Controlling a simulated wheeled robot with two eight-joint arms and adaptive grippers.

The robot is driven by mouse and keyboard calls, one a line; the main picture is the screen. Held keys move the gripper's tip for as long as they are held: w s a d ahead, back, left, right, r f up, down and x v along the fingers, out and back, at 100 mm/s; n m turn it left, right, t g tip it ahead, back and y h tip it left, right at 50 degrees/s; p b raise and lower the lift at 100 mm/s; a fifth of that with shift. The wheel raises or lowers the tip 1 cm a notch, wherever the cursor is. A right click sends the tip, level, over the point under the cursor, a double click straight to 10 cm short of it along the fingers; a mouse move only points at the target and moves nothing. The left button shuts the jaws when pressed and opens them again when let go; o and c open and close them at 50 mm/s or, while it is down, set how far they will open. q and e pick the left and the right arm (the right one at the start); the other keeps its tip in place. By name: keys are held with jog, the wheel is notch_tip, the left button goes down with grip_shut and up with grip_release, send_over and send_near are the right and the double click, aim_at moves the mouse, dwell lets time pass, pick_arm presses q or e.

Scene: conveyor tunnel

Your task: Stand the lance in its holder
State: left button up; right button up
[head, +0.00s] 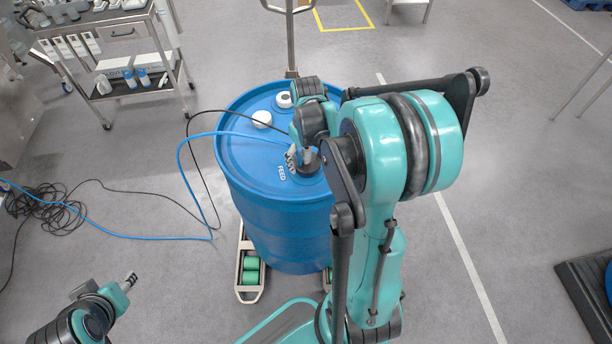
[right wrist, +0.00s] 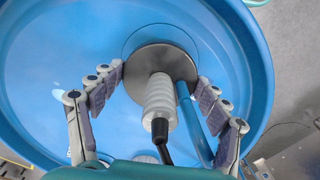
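The lance (right wrist: 160,98) has a white ribbed head with a black cable at its end. In the right wrist view it stands at a dark round collar (right wrist: 150,60) on the lid of the blue drum (right wrist: 60,60); its lower part is hidden. My right gripper (right wrist: 161,80) is open, with one finger on each side of the lance head and gaps between. In the head view my right gripper (head: 300,158) is over the drum (head: 265,215), partly hidden by my arm. My left gripper (head: 128,279) is low at the left, away from the drum. I cannot make out a holder.
A blue hose (head: 181,165) and a black cable (head: 188,130) run from the drum to a coil (head: 45,205) on the floor. The drum stands on a dolly (head: 250,265) with green rollers. A metal post (head: 291,45) rises behind it. A cart (head: 120,60) stands upper left.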

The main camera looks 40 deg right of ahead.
jog(key=c, duration=1)
jog(key=shift+r+p, duration=1.2)
jog(key=shift+r, duration=0.35)
notch_tip(320, 180, up, 22)
jog(key=p, duration=1.7)
notch_tip(320, 180, up, 8)
jog(key=p, duration=0.6)
send_over(307, 153)
jog(key=w, duration=0.1)
jog(key=shift+d+f, duration=0.25)
jog(key=shift+d, duration=0.1)
